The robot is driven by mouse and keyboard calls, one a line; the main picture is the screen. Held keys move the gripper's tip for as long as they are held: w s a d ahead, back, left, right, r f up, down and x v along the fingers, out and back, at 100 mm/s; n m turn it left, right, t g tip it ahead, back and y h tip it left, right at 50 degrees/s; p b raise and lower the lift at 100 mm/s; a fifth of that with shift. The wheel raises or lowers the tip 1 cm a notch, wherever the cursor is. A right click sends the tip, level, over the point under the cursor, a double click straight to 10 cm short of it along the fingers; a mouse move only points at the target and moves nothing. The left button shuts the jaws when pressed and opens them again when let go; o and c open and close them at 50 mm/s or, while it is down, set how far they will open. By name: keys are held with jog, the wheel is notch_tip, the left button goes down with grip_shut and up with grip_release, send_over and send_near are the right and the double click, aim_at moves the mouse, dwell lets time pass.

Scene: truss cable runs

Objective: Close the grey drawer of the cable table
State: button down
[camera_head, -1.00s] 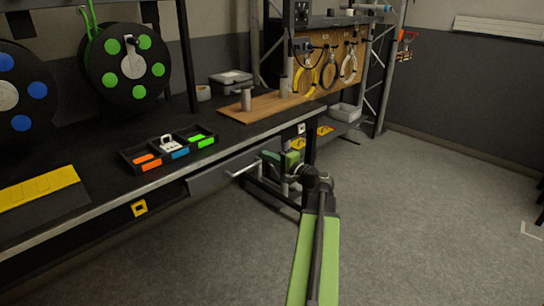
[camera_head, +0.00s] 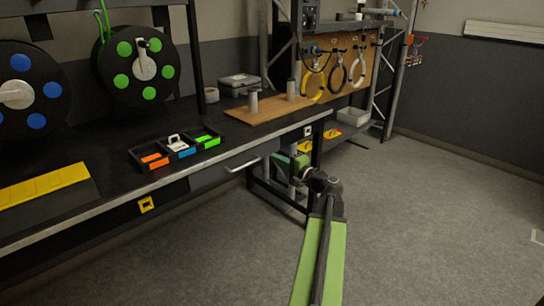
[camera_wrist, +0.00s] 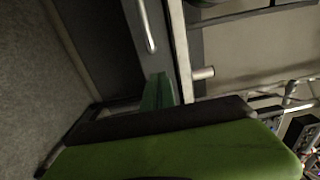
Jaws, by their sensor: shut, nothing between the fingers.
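The cable table (camera_head: 110,208) has a black top with a pale front edge. The grey drawer (camera_head: 212,178) sits under that edge, its front close to the table; I cannot tell whether it is fully flush. Its bar handle (camera_head: 243,165) shows in the head view and at the top of the wrist view (camera_wrist: 147,28). My gripper (camera_head: 280,164) is shut and empty, just right of the handle, below the table edge. In the wrist view its green fingers (camera_wrist: 157,92) lie near the grey drawer front; contact is unclear.
A divided tray (camera_head: 176,150) stands on the table near its edge. Cable reels (camera_head: 142,68) and a wooden board (camera_head: 262,110) are further back. A table leg (camera_head: 317,150) stands just behind my gripper. The floor to the right is clear.

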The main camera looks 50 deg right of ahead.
jog(key=s+a, duration=0.1)
jog(key=s, duration=0.7)
jog(key=shift+f, duration=0.15)
jog(key=shift+s, duration=0.1)
jog(key=w+a+f+n+g+y, duration=0.2)
jog(key=w+a+f+n+y, duration=0.15)
jog(key=w+a, duration=0.4)
jog(key=w+a+f+n+g+y, duration=0.25)
jog(key=w+a+f, duration=0.2)
jog(key=a, duration=0.55)
jog(key=w+a+f+n+g+y, duration=0.25)
jog(key=w+a+f, duration=0.25)
jog(key=a, duration=0.3)
jog(key=s+a+f+n+g+h, duration=0.1)
jog(key=a+f+n+g+h, duration=0.3)
jog(key=a, duration=1.1)
jog(key=s+a+f+n+g+h, duration=0.2)
jog(key=a+f+n+g, duration=0.5)
jog(key=a, duration=0.7)
notch_tip(320, 180, up, 37)
jog(key=p, duration=3.6)
jog(key=shift+w+a+f, duration=0.15)
jog(key=shift+a+f, duration=0.05)
